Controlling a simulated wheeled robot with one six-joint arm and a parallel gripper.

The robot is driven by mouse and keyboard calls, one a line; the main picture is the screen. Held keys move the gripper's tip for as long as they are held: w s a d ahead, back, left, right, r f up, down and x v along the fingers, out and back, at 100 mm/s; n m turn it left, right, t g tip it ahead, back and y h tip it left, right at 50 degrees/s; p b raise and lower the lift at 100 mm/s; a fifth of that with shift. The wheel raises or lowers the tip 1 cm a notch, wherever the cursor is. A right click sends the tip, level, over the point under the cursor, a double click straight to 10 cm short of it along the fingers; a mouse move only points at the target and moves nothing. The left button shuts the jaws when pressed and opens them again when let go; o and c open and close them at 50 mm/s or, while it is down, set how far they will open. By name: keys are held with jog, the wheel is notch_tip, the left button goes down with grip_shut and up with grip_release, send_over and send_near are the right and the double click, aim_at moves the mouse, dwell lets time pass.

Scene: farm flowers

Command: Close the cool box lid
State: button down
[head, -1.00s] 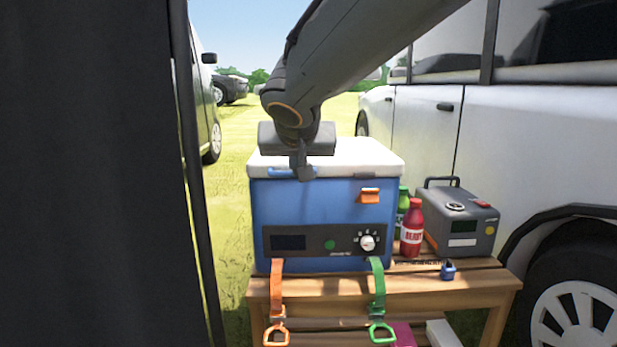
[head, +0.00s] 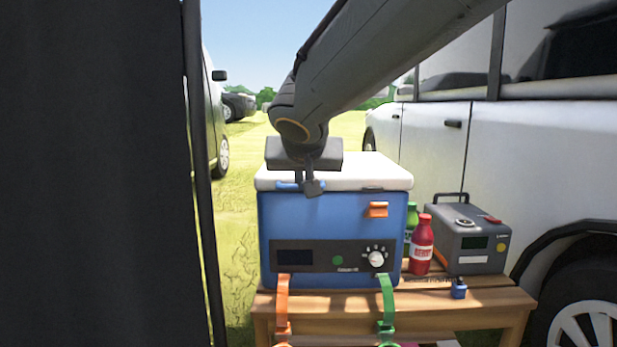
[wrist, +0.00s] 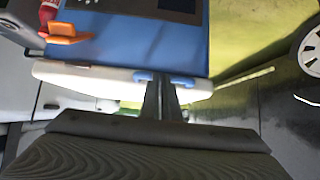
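The cool box (head: 310,225) is blue with a white lid (head: 365,172) and stands on a wooden table. The lid lies level across the top of the box; I cannot tell whether a thin gap remains under it. A blue handle (head: 288,185) sits at the lid's front left edge, and an orange latch (head: 376,209) is on the box front at right. My gripper (head: 312,187) is at the lid's front edge beside the blue handle. In the wrist view, my fingers (wrist: 165,100) look close together with nothing visible between them, over the lid edge (wrist: 110,80) by the handle (wrist: 165,78).
A red bottle (head: 422,245), a green bottle (head: 410,220), a grey device (head: 468,240) and a small blue item (head: 459,289) stand right of the box. Orange (head: 282,305) and green (head: 386,305) straps hang in front. A dark panel fills the left; a white vehicle (head: 535,130) stands right.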

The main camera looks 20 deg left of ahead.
jog(key=s+d+f+n+g+h+p, duration=0.1)
jog(key=s+d+f+g+p, duration=0.25)
jog(key=s+d, duration=0.55)
jog(key=s+d+f+n+g+p, duration=0.1)
jog(key=s+d+f+g+p, duration=0.25)
jog(key=s, duration=0.95)
jog(key=s+d+f+n+g+h+p, duration=0.1)
jog(key=s+d+f+g, duration=0.2)
jog(key=s+d+f, duration=0.55)
jog(key=d+r+m+p, duration=0.2)
jog(key=d+r+p, duration=0.4)
jog(key=r+p, duration=0.4)
jog(key=s+d+r+m+h+p, duration=0.1)
jog(key=d+r+m+p, duration=0.1)
jog(key=d+r+p, duration=0.5)
jog(key=s+d+r+m+p, duration=0.1)
jog(key=d+r+p, duration=0.5)
jog(key=r+p, duration=0.9)
jog(key=m+p, duration=0.1)
jog(key=p, duration=0.4)
jog(key=shift+s+d+m+p, duration=0.15)
jog(key=shift+s+m+p, duration=0.05)
jog(key=shift+m+p, duration=0.15)
jog(key=shift+f, duration=0.1)
